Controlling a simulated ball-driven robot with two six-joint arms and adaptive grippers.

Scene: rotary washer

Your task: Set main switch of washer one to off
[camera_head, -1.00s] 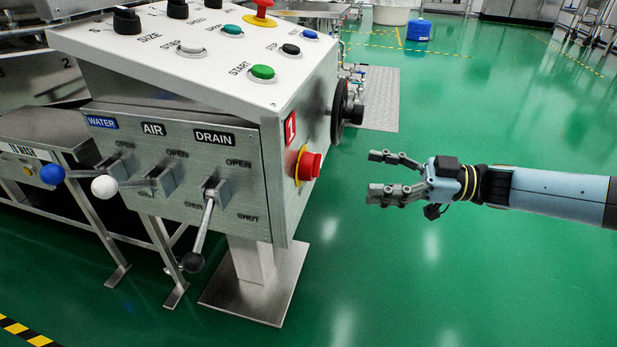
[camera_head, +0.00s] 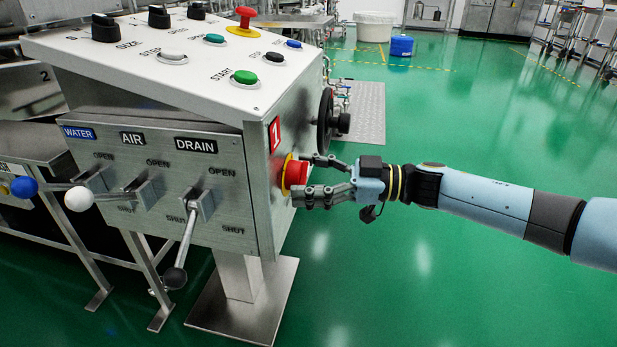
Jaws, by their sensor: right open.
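The console of washer one (camera_head: 232,190) stands at the left, with a red label "1" (camera_head: 275,134) on its right side panel. The main switch, a red knob on a yellow plate (camera_head: 295,174), sits on that panel below the label. My right gripper (camera_head: 310,178) is open at the knob, one finger above and one below, with the fingertips close around it. I cannot tell whether the fingers touch the knob. Part of the knob is hidden by the fingers. My left gripper is not in view.
A black handwheel (camera_head: 326,121) sticks out of the same panel beyond the knob. WATER, AIR and DRAIN levers (camera_head: 188,230) are on the front. Buttons, including a red stop button (camera_head: 245,14), are on top. The green floor (camera_head: 450,280) at right is clear.

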